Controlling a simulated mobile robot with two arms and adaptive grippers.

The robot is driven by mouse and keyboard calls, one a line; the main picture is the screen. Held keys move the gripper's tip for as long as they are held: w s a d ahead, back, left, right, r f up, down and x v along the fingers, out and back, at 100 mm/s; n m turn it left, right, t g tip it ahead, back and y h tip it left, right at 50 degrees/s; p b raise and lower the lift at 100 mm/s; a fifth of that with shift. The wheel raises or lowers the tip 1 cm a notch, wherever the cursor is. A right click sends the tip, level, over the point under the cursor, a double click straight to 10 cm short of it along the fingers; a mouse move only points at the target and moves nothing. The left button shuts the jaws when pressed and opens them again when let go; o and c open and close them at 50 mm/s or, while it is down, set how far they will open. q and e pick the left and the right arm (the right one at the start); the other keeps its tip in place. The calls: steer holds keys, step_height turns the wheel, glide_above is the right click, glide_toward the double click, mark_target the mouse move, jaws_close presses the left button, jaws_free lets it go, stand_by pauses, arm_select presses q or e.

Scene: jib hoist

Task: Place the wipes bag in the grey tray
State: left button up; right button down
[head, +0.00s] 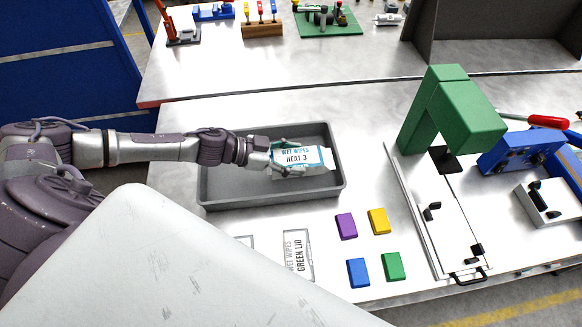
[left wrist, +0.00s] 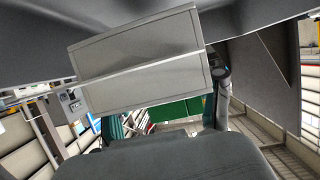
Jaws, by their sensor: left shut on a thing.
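The white wipes bag (head: 318,158), with blue edging and the words WET WIPES HEAT 3, is over the inside of the grey tray (head: 272,197). My left gripper (head: 283,160) reaches in from the left and is shut on the bag's left part. In the left wrist view the bag's plain grey-looking face with a seam (left wrist: 140,60) fills the upper middle, between the fingers. I cannot tell whether the bag touches the tray floor. My right gripper is not in view.
Right of the tray stand a green angled block (head: 450,110) and a blue box (head: 520,148). Purple (head: 346,226), yellow (head: 378,221), blue (head: 358,272) and green (head: 394,266) blocks lie in front.

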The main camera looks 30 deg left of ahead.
arm_select(q)
steer(key=shift+s+a+f, duration=0.15)
steer(key=shift+s+a, duration=0.05)
steer(key=shift+a, duration=0.05)
steer(key=shift+f, duration=0.25)
step_height(320, 180, down, 3)
steer(key=shift+f, duration=0.25)
steer(key=shift+f, duration=0.2)
steer(key=o, duration=1.1)
